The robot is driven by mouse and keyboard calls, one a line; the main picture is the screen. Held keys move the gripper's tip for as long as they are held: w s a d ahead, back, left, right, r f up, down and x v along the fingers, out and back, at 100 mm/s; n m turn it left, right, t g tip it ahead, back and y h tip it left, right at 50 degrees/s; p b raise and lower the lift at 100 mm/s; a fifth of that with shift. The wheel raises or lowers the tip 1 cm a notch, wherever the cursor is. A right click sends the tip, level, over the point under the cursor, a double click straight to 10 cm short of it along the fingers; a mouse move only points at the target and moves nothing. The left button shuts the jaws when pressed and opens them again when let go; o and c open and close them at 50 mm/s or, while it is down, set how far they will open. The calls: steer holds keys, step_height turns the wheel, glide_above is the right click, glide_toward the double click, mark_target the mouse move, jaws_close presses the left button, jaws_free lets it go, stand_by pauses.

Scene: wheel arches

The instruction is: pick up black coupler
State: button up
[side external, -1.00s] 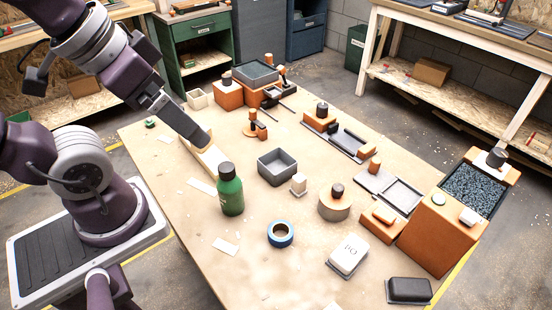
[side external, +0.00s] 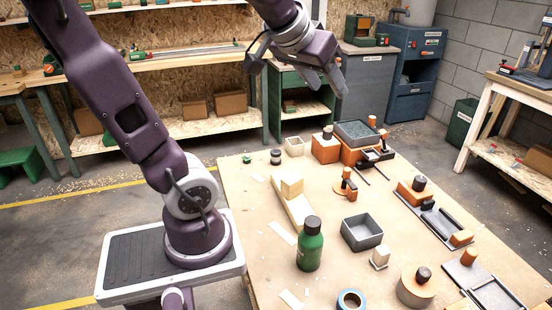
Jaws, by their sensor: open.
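The likely black coupler is a small dark cylinder with a paler middle band (side external: 276,157), standing upright near the far left edge of the table. My gripper (side external: 335,82) is raised high past the table's far end, up and to the right of this cylinder and well apart from it. Its fingers are open and I see nothing between them. Nothing hides the cylinder.
A small green piece (side external: 247,159) and a cream open box (side external: 294,146) flank the cylinder. A wooden block (side external: 292,187) rests on a pale board nearby. A green bottle (side external: 310,245) and grey bin (side external: 362,232) stand nearer.

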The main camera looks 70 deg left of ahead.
steer(key=w+a+n+y, duration=0.3)
steer(key=w+a, duration=0.1)
steer(key=a, duration=0.8)
steer(key=n+y, duration=0.4)
steer(key=y, duration=0.1)
glide_above(277, 152)
steer(key=s+d, duration=0.2)
step_height(277, 152, down, 4)
steer(key=r, duration=0.1)
steer(key=shift+g, duration=0.3)
steer(key=f, duration=2.2)
steer(key=d+f, duration=0.1)
steer(key=f, duration=0.9)
steer(key=shift+f, duration=0.4)
steer(key=x, duration=0.5)
steer(key=f+x, duration=0.1)
steer(key=x, duration=0.1)
steer(key=shift+s+a+f, duration=0.1)
steer(key=shift+a, duration=0.05)
jaws_close()
